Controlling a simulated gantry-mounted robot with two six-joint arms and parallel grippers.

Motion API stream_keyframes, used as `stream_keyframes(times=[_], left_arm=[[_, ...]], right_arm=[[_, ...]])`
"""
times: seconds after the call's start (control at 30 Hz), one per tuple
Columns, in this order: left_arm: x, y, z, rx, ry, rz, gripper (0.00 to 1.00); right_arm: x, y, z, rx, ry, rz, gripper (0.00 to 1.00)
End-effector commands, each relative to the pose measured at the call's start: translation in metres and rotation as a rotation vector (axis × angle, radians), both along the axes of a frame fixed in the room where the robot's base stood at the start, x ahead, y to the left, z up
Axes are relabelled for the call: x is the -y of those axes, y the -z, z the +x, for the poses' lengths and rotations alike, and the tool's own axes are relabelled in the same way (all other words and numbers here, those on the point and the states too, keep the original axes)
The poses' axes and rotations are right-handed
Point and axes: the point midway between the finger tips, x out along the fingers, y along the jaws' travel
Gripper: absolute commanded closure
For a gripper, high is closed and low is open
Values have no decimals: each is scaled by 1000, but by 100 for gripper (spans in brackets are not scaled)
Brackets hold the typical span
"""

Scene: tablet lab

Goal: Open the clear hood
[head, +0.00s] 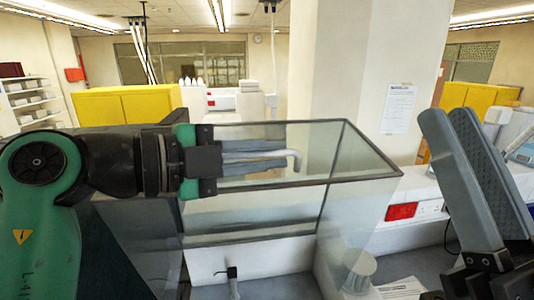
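The clear hood (359,192) is a see-through box with thin dark edges in the middle of the head view. Its dark upper edges form a slanted four-sided outline. My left gripper (262,158) reaches in from the left across its upper part, fingers pointing right. A pale grey bent bar (293,156) shows at the fingertips; I cannot tell whether it is a handle of the hood or whether the fingers hold it. My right gripper (449,113) is raised close at the right, clear of the hood, with a narrow gap between its fingers.
A small metal cylinder (361,272) and a paper (400,289) are on the bench below. Yellow cabinets (125,106) stand farther back.

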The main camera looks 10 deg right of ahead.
Motion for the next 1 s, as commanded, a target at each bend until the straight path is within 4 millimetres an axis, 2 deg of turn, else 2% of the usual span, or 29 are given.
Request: stream_keyframes(times=[0.27,0.37,0.47,0.63,0.8,1.0], left_arm=[[0,2,0,-2,1,1,74],[-6,2,-2,1,0,0,74],[-20,1,-6,2,-1,-1,74],[-58,-4,-21,3,-3,0,74],[-91,-11,-34,-1,-2,0,74],[-106,-15,-41,-4,2,1,74]], right_arm=[[0,1,0,0,0,0,74],[0,5,0,0,0,0,74],[0,13,0,0,0,0,74],[0,29,0,0,0,0,74],[0,36,0,0,0,0,74],[0,38,0,0,0,0,74]])
